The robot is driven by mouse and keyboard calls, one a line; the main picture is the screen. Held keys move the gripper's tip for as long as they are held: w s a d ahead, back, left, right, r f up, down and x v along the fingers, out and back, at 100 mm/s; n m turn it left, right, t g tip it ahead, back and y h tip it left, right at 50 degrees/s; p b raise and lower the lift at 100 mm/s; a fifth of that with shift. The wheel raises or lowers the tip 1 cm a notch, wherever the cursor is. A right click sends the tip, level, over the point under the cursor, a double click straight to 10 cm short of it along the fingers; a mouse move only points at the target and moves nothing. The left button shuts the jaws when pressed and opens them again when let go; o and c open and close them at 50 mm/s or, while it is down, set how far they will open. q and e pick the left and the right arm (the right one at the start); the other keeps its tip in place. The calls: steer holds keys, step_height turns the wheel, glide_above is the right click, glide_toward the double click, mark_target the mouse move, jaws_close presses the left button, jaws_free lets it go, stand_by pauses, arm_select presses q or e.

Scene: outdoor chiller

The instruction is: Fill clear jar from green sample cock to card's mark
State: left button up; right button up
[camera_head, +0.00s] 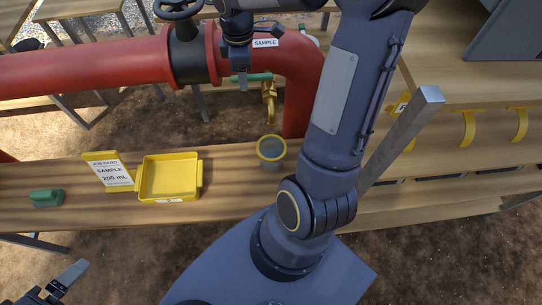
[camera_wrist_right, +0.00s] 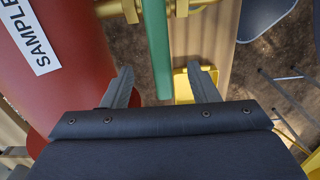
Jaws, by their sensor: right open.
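The clear jar (camera_head: 271,153) with a yellow rim stands upright on the wooden bench, below the brass sample cock (camera_head: 269,92). I cannot make out any liquid in it. The cock's green lever (camera_head: 253,77) lies roughly level; in the right wrist view the lever (camera_wrist_right: 158,50) runs between the fingers of my right gripper (camera_wrist_right: 161,68). That gripper is open, with a gap on each side of the lever. The card (camera_head: 108,171) reads "SAMPLE 200 mL" and stands left of the jar. My left gripper (camera_head: 62,280) is low at the left, far from the jar, its fingers only partly shown.
A yellow tray (camera_head: 145,180) sits between card and jar. A small green object (camera_head: 46,197) lies at the bench's left. The red pipe (camera_head: 90,67) with a "SAMPLE" label (camera_head: 265,43) runs behind. Yellow hooks (camera_head: 468,130) line the right bench.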

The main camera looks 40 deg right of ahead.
steer(key=shift+o, duration=1)
step_height(320, 180, up, 5)
steer(key=p, duration=0.4)
steer(key=shift+r, duration=1)
steer(key=shift+r, duration=0.1)
step_height(320, 180, up, 8)
steer(key=shift+f+b, duration=0.2)
steer(key=shift+b, duration=0.25)
